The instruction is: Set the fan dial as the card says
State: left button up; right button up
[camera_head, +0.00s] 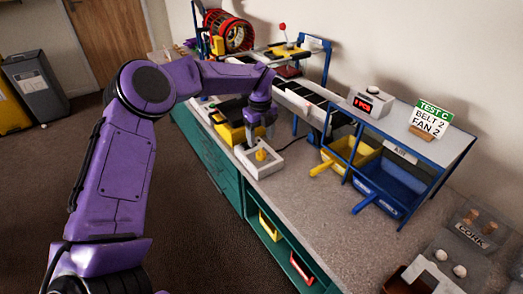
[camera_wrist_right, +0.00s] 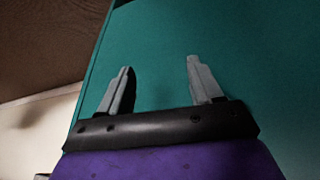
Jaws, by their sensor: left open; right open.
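The card (camera_head: 432,119) stands on the shelf roof at the right and reads TEST C, BELT 2, FAN 2. A pale control box (camera_head: 258,165) with a yellow knob (camera_head: 262,155) sits near the bench's front edge; I cannot read its label or setting, nor tell whether it is the fan dial. My left gripper (camera_head: 259,137) is open and points down just above and behind the knob; contact cannot be made out. My right gripper (camera_wrist_right: 157,85) shows only in the right wrist view, open and empty before a plain teal surface (camera_wrist_right: 230,60).
A red round cage (camera_head: 229,31) stands at the far end. A conveyor (camera_head: 302,100) runs along the bench. A yellow bin (camera_head: 350,160) and a blue bin (camera_head: 392,190) sit under the shelf. The bench right of the control box (camera_head: 310,195) is clear.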

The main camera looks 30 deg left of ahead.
aim_at(261, 151)
pick_arm(q)
notch_tip(261, 151, down, 6)
jog(key=shift+f, duration=0.15)
jog(key=c, duration=1.1)
jog(key=shift+o, duration=0.2)
jog(key=shift+m, duration=0.3)
jog(key=m, duration=0.2)
jog(key=shift+m, duration=0.4)
jog(key=m, duration=0.2)
jog(key=shift+m, duration=0.3)
jog(key=m+p, duration=0.1)
jog(key=m, duration=0.4)
jog(key=shift+m, duration=0.4)
